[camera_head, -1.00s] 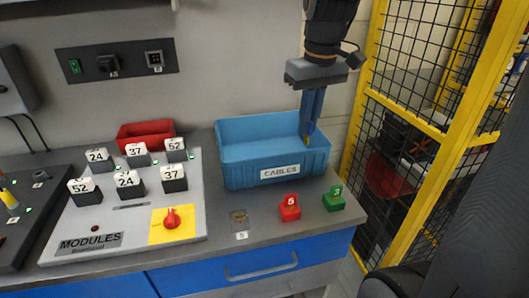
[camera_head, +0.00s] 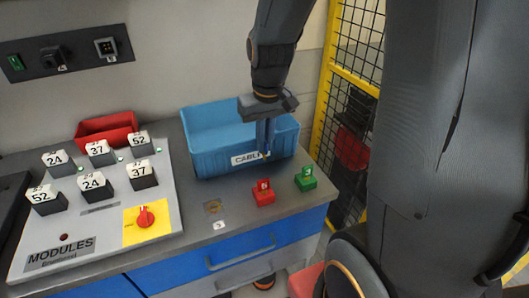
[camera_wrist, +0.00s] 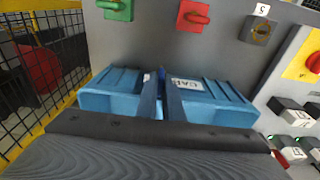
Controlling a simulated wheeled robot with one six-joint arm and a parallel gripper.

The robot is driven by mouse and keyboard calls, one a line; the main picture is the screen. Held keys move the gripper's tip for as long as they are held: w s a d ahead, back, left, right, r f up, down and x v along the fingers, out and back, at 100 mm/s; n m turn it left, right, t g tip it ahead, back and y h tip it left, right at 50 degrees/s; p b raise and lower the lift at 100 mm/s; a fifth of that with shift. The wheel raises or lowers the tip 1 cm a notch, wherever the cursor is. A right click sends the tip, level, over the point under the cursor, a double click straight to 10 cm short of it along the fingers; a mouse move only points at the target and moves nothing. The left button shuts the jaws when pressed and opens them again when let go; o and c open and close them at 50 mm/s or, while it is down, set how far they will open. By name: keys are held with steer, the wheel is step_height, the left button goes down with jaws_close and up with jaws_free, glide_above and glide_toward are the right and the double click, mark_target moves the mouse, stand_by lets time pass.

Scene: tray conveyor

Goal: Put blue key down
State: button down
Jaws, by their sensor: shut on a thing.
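My gripper (camera_head: 266,153) points down at the front wall of the blue bin labelled CABLES (camera_head: 205,162), covering part of its label. In the wrist view the two fingers (camera_wrist: 161,82) are nearly together in front of the bin, with a small bit of blue key (camera_wrist: 161,73) showing between their tips. Most of the key is hidden by the fingers. A red key block (camera_head: 264,193) and a green key block (camera_head: 306,179) stand on the grey counter in front of the bin.
The grey module panel (camera_head: 100,225) with numbered blocks and a red knob on yellow (camera_head: 146,217) is at the left. A red bin (camera_head: 107,128) stands behind it. A yellow-framed mesh fence (camera_head: 335,100) is at the right. Some bare counter lies around the key blocks.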

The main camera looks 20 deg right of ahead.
mark_target(265, 155)
steer(key=shift+f+p, duration=0.35)
steer(key=shift+f, duration=1.9)
steer(key=shift+f, duration=0.15)
steer(key=c, duration=1.9)
jaws_free()
